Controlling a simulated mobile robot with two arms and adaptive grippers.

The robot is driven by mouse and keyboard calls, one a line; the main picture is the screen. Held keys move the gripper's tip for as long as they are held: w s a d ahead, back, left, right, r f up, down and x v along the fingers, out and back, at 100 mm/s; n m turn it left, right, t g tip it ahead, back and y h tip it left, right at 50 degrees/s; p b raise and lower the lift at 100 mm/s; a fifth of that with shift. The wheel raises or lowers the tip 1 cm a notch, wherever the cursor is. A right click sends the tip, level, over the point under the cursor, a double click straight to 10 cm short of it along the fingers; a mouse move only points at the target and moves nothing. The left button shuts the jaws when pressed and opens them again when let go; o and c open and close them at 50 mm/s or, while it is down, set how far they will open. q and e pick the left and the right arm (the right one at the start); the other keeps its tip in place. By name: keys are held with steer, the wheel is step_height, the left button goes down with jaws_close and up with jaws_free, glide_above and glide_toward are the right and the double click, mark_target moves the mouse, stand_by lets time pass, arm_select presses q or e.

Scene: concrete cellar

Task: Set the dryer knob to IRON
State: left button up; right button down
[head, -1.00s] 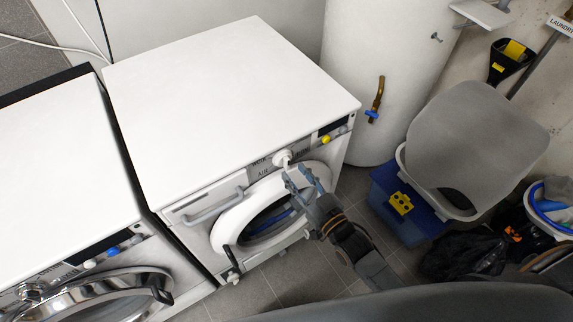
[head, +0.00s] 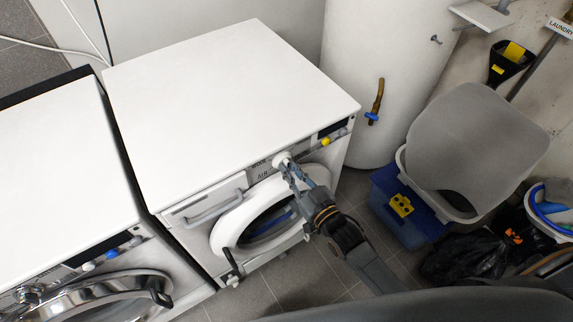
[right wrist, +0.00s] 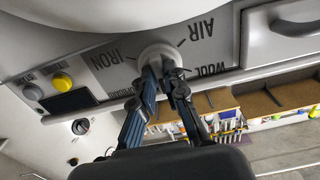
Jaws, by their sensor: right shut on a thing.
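The white dryer (head: 225,95) stands in the middle of the head view. Its white round knob (head: 280,158) is on the front panel, above the round door; it also shows in the right wrist view (right wrist: 158,51). Around it are the labels IRON (right wrist: 107,59), AIR (right wrist: 202,28), WOOL (right wrist: 211,70) and CUPBOARD, partly hidden by a finger. My right gripper (head: 287,167) is shut on the knob, a finger on either side. I cannot tell which label the knob points to. My left gripper is not in view.
The dryer's white door ring (head: 224,230) lies just below. A second machine (head: 50,170) stands left. A white tank (head: 385,60) and blue box (head: 400,215) are to the right.

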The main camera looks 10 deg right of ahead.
steer(key=shift+r+m+p, duration=0.15)
steer(key=shift+m+p, duration=0.25)
steer(key=shift+m, duration=1.9)
steer(key=shift+m+p, duration=0.3)
steer(key=shift+m, duration=2)
